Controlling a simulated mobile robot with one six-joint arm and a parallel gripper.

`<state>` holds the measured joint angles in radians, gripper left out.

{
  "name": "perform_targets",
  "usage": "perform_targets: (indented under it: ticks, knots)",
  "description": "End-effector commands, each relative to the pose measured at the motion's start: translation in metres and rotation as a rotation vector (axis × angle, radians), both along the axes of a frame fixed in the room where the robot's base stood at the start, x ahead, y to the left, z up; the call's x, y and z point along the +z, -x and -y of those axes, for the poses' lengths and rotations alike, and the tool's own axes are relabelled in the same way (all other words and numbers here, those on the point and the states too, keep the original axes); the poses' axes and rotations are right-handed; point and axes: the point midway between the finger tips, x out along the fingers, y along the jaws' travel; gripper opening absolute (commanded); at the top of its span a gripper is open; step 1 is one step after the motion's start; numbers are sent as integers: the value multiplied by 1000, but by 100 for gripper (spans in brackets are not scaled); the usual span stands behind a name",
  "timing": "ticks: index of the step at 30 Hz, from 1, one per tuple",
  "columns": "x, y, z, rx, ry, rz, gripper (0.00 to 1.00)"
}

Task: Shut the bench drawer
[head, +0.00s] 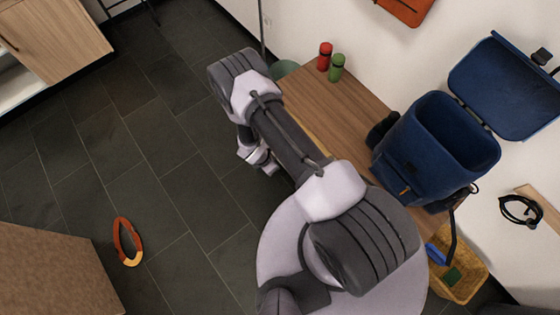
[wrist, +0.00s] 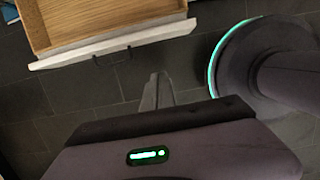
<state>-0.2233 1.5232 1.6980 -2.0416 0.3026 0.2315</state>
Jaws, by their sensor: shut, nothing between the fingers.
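The bench (head: 345,105) has a brown wooden top and stands against the wall in the head view. In the wrist view its drawer (wrist: 112,44) stands open at the upper left, with a white front panel, a wooden inside and a dark handle (wrist: 112,59). The visible part of the drawer floor is bare. My gripper (wrist: 156,78) is shut and empty, out in front of the drawer front, a little right of the handle and apart from it. In the head view my arm covers most of the drawer side, and the fingertips cannot be made out.
A yellow basket (head: 470,272) is at the lower right. An orange ring-shaped thing (head: 120,240) lies on the dark tiled floor (head: 190,185), which is otherwise largely clear.

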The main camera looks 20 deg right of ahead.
Motion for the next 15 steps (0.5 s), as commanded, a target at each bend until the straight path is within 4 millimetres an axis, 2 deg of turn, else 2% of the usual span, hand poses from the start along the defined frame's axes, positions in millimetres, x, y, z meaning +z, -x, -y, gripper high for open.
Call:
perform_targets:
  ticks: [12,14,15]
  knots:
    - [-88,-6,20,-6,2,1,0]
    - [-100,-7,23,-6,2,1,0]
    - [-97,-11,31,-10,2,3,0]
